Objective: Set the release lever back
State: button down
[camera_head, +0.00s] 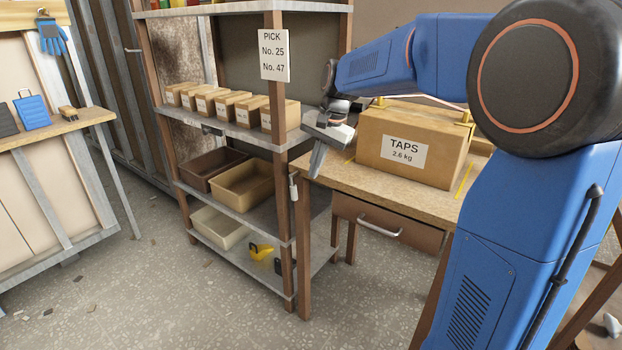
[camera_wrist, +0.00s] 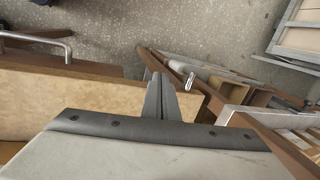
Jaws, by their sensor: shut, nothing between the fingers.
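A small pale lever-like piece (camera_head: 294,186) sits on the front wooden post of the shelf rack, just below the middle shelf. In the wrist view, a short light metal piece (camera_wrist: 190,80) stands out beside the post, just right of my fingertips; it seems to be the same lever. Which way it is set is too small to tell. My gripper (camera_head: 315,173) points down beside the post, right of the lever and by the table's left edge. In the wrist view my gripper (camera_wrist: 158,82) has its fingers together and empty. I see a gap between fingers and lever.
A TAPS carton (camera_head: 408,147) stands on the wooden table (camera_head: 345,176), with a drawer handle (camera_head: 380,228) below. The rack holds small cartons (camera_head: 231,105) and bins (camera_head: 247,187). A PICK sign (camera_head: 274,55) hangs above.

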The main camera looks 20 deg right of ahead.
jog(key=s+d+f+n+t+h, duration=0.15)
jog(key=s+n, duration=0.25)
jog(key=s, duration=1.1)
jog(key=s+d+f+n+t+h, duration=0.15)
jog(key=s+n, duration=0.25)
jog(key=s, duration=1)
jog(key=m+g+y, duration=0.3)
jog(key=m, duration=0.4)
send_near(293, 188)
jog(key=s+d, duration=0.2)
jog(key=d, duration=0.1)
jog(key=x, duration=0.9)
jog(key=shift+w+a+f, duration=0.1)
jog(key=shift+w+f, duration=0.1)
jog(key=shift+w, duration=0.2)
